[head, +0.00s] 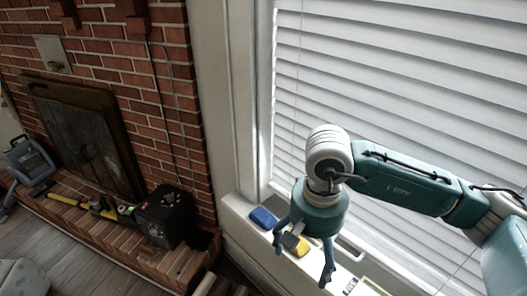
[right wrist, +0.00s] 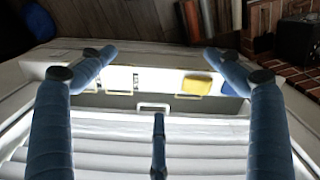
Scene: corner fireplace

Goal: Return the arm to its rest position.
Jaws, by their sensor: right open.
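My right arm (head: 405,185) comes in from the right in the head view, in front of the white window blinds. Its right gripper (head: 303,250) points down over the white window sill (head: 236,222). In the right wrist view the blue fingers of this gripper (right wrist: 150,75) stand wide apart with nothing held between them. A yellow item (head: 301,246) lies on the sill just behind the fingers, and it shows in the right wrist view (right wrist: 196,84) too. A blue item (head: 263,217) lies to its left on the sill. My left gripper is not in view.
White blinds (head: 400,70) fill the window close behind the arm. A brick fireplace (head: 170,95) stands at the left, with a black box (head: 166,215) and a yellow tool (head: 68,201) on its hearth. A blue-grey machine (head: 28,158) is at the far left. Wooden floor shows below.

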